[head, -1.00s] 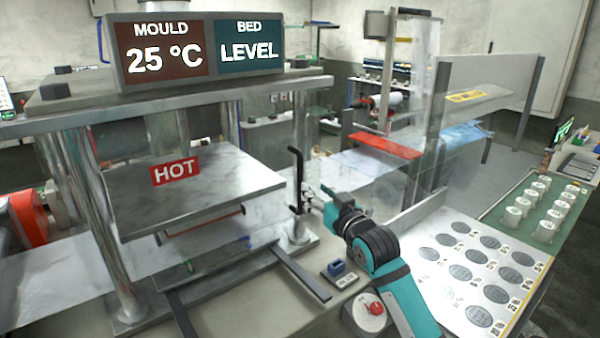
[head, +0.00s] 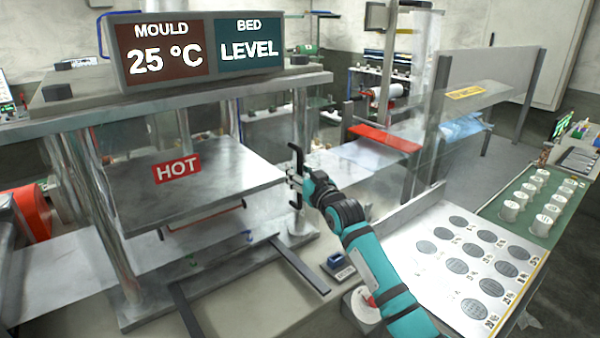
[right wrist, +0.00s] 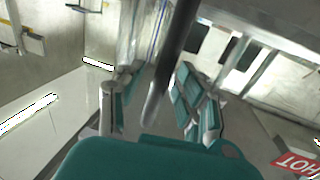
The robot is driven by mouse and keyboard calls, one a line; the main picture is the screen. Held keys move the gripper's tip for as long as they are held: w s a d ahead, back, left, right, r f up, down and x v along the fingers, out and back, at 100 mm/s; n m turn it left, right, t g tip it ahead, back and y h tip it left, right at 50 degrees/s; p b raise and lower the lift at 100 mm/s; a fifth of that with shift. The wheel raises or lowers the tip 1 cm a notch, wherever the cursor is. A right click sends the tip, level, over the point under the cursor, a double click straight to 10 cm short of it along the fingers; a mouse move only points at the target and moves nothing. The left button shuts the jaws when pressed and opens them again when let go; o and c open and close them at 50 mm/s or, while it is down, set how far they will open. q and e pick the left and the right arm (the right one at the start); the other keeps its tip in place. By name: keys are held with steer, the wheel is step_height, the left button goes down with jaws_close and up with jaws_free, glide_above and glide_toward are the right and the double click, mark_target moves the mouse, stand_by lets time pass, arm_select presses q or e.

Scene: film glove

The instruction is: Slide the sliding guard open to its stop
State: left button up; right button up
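The sliding guard is clear and its panel is hard to make out. Its black bracket-shaped handle (head: 295,159) stands upright at the right front corner of the press. My right gripper (head: 294,179) is at the middle of the handle, reaching in from the right. In the right wrist view the dark handle bar (right wrist: 176,58) runs between the two spread fingers of the right gripper (right wrist: 157,88), with gaps visible at both sides. The fingers look open around the bar, not closed on it. My left gripper is not in view.
The press's upper plate (head: 225,180) with a HOT sign (head: 177,169) lies left of the handle. A tray of round discs (head: 440,283) lies at right.

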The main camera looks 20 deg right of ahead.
jaws_close()
steer(key=shift+w+f, duration=0.15)
steer(key=shift+f, duration=0.05)
stand_by(0.3)
